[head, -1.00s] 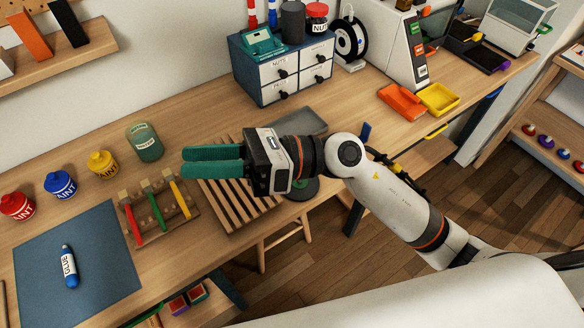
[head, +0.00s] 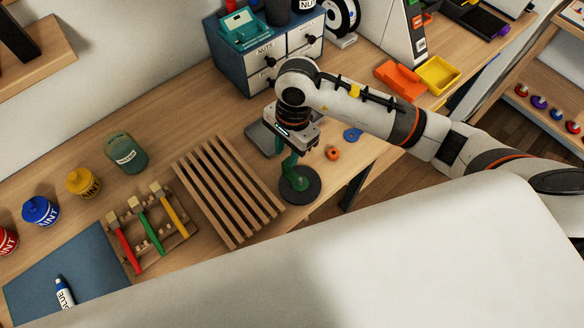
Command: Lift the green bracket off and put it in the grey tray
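My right gripper (head: 289,160) points down over a dark round base (head: 312,190) near the table's front edge. Its green fingers are mostly hidden by the wrist, so I cannot tell whether they are open or shut. A small green piece (head: 301,184), which looks like the green bracket, shows on the base at the fingertips. Fingers and piece are similar in colour, and I cannot tell whether they touch. The grey tray (head: 260,141) lies just behind and left of the gripper, partly hidden by it. My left gripper is not in view.
A slatted wooden rack (head: 228,190) lies left of the base. An orange part (head: 332,153) and a blue part (head: 353,134) lie to its right. The blue drawer cabinet (head: 232,68) stands behind the tray. A tool holder (head: 150,228) and paint jars stand further left.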

